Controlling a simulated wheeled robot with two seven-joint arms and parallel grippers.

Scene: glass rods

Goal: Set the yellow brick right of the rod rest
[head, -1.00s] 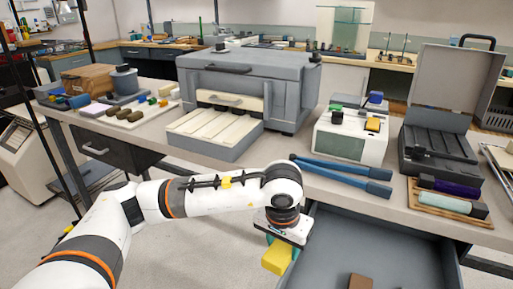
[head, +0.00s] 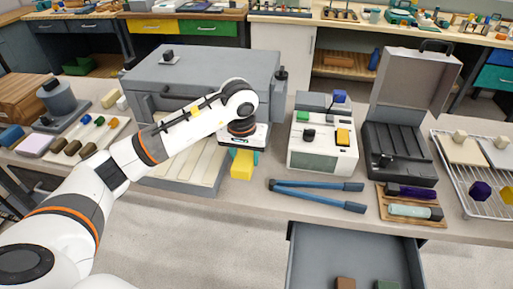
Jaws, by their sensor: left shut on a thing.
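The yellow brick (head: 242,165) is held in my left gripper (head: 242,153), which points down with its jaws shut on it. Brick and gripper hang near the bench's front edge, before the big grey machine and left of the blue-handled tool; the height of the gap below is hard to judge. What looks like the rod rest, a wooden tray (head: 432,222), lies near the bench's front edge at right. A dark purple rod (head: 410,192) and a pale teal rod (head: 408,210) lie on it. My right gripper is not in view.
A blue-handled tool (head: 318,193) lies between the brick and the tray. An open grey case (head: 398,150) stands behind the tray, and a wire rack (head: 462,190) with pieces is to its right. An open drawer (head: 350,250) below holds a brown and a green block.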

